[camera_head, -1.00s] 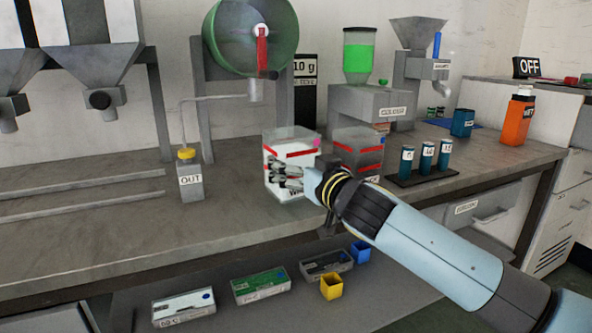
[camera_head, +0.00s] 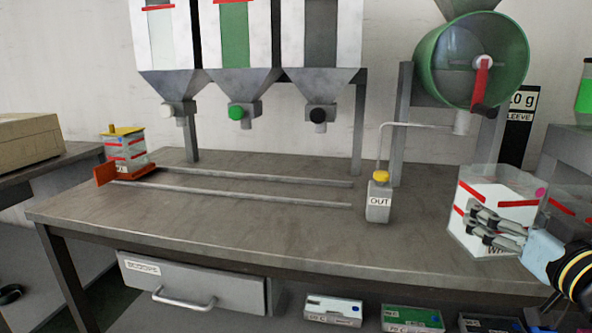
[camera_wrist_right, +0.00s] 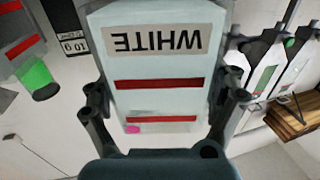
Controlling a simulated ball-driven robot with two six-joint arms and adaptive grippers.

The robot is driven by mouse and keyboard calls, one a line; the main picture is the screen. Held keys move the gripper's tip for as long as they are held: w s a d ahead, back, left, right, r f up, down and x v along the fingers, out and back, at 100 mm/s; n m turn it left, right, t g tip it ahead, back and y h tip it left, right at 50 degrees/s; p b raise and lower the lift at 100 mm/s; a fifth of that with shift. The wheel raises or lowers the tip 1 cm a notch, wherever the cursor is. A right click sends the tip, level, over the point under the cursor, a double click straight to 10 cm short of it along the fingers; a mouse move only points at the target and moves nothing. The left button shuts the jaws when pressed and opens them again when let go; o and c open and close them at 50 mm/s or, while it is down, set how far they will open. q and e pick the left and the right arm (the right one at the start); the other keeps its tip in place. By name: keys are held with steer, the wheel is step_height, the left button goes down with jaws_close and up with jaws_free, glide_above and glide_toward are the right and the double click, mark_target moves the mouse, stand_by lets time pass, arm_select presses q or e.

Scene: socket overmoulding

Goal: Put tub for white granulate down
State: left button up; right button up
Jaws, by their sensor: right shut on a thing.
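The tub for white granulate (camera_head: 479,235) is a clear box with red bands and white contents at the right of the head view. My right gripper (camera_head: 492,226) is shut on it from the front right. The tub is upright near the table's front edge; whether its base touches the table is unclear. In the right wrist view the tub's WHITE label (camera_wrist_right: 155,40) appears upside down, with the fingers (camera_wrist_right: 163,95) on both sides of the tub. My left gripper is not in view.
A second clear tub (camera_head: 572,222) stands close to the right. The OUT bottle (camera_head: 378,203) is to the left. Two rails (camera_head: 250,193) run below three hoppers (camera_head: 320,78). A tub on an orange carriage (camera_head: 126,172) is at their left end. The worktop (camera_head: 200,228) front is clear.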

steer(key=s+a+r+n+g+y, duration=0.1)
steer(key=s+a+r+n+y, duration=0.2)
steer(key=a, duration=0.3)
steer(key=s+a+r+n+g+y, duration=0.1)
steer(key=s+a+r+n+y, duration=0.1)
steer(key=s+a+y, duration=0.3)
steer(key=shift+a+r+n+y, duration=0.4)
steer(key=shift+a+r, duration=0.35)
steer(key=shift+r, duration=0.15)
steer(key=shift+f, duration=0.1)
